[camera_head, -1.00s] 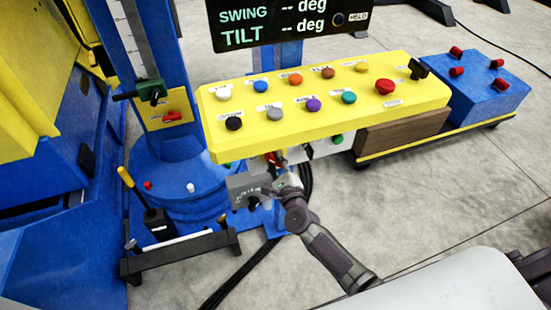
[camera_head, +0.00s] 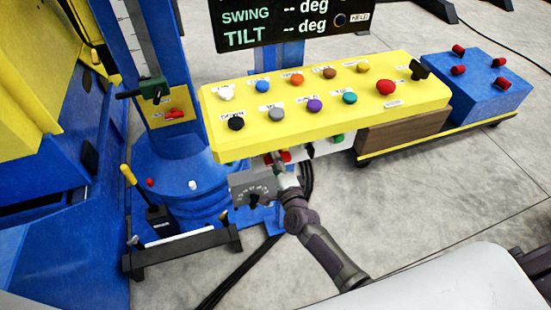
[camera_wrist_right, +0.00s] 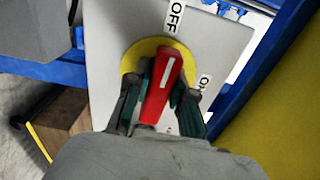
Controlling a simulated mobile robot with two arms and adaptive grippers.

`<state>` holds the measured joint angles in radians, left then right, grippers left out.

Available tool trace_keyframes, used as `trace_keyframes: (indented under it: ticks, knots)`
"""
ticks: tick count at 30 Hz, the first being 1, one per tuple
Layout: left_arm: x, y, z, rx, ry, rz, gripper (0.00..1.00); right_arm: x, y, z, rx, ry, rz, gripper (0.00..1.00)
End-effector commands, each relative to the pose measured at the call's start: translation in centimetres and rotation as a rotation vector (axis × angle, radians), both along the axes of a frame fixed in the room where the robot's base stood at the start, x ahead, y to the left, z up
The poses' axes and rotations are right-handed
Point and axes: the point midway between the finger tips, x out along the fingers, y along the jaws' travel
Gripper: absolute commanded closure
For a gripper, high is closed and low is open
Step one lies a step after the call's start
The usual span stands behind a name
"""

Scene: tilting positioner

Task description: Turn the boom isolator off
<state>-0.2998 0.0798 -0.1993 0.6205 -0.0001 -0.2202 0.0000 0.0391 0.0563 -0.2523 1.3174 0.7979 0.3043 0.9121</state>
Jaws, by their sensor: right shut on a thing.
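In the right wrist view a red isolator handle (camera_wrist_right: 164,82) with a white stripe sits on a yellow disc (camera_wrist_right: 132,62) on a light grey plate (camera_wrist_right: 112,22). An OFF label (camera_wrist_right: 175,17) is above the handle and an ON label (camera_wrist_right: 203,84) is to its right. The stripe points up, leaning a little right, roughly toward OFF. My right gripper (camera_wrist_right: 158,90) is shut on the handle, one finger on each side. In the head view the right gripper (camera_head: 279,163) is under the console's front edge, where only a bit of red shows. My left gripper is not in view.
The yellow console (camera_head: 225,123) with coloured buttons overhangs my right gripper. A blue column (camera_head: 152,60) with another red handle (camera_head: 174,114) stands at left. A blue box (camera_head: 485,95) is at right. Black cables run across the floor below.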

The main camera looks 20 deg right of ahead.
Motion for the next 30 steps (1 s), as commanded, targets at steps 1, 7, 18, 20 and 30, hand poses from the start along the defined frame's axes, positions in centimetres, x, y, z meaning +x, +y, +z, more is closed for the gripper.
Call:
trace_keyframes:
  ticks: [1, 7, 18, 20, 30]
  knots:
    - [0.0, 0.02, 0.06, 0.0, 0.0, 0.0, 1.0, -0.04, 0.06, -0.09, -0.016, 0.001, 0.001, 1.0]
    - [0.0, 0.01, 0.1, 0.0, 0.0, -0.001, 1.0, -0.05, 0.1, -0.15, -0.056, 0.0, 0.001, 1.0]
    - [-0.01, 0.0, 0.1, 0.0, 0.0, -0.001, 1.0, -0.06, 0.09, -0.2, -0.069, 0.001, 0.002, 1.0]
    - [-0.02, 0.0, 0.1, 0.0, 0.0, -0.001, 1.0, -0.06, 0.09, -0.2, -0.069, 0.001, 0.002, 1.0]
    - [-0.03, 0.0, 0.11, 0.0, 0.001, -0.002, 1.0, -0.03, 0.05, -0.13, -0.067, -0.001, 0.001, 0.52]
